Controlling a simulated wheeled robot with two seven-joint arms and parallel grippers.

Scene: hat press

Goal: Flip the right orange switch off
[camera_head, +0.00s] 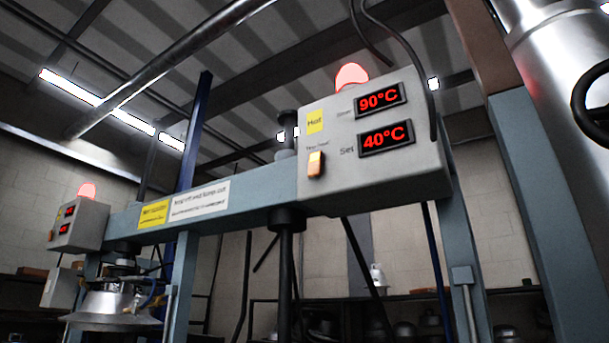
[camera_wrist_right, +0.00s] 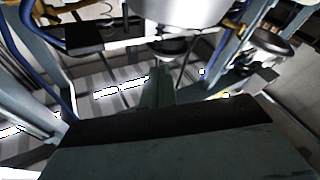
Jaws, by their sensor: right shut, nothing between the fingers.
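The right orange switch (camera_head: 316,163) glows on the front of the large grey control box (camera_head: 372,150) in the head view. It sits below a yellow label and left of the "Set" display. No gripper shows near it in the head view. In the right wrist view my right gripper (camera_wrist_right: 159,84) points away from the camera, its fingers together and empty. The switch is not recognisable in the wrist view, so its distance from my right gripper cannot be told. My left gripper is in neither view.
The box displays 90°C (camera_head: 378,97) and 40°C (camera_head: 386,138), with a lit red lamp (camera_head: 351,76) on top. A blue-grey crossbeam (camera_head: 245,192) leads to a smaller box (camera_head: 77,225) at left. A thick post (camera_head: 550,190) and metal cylinder (camera_head: 560,50) stand at right.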

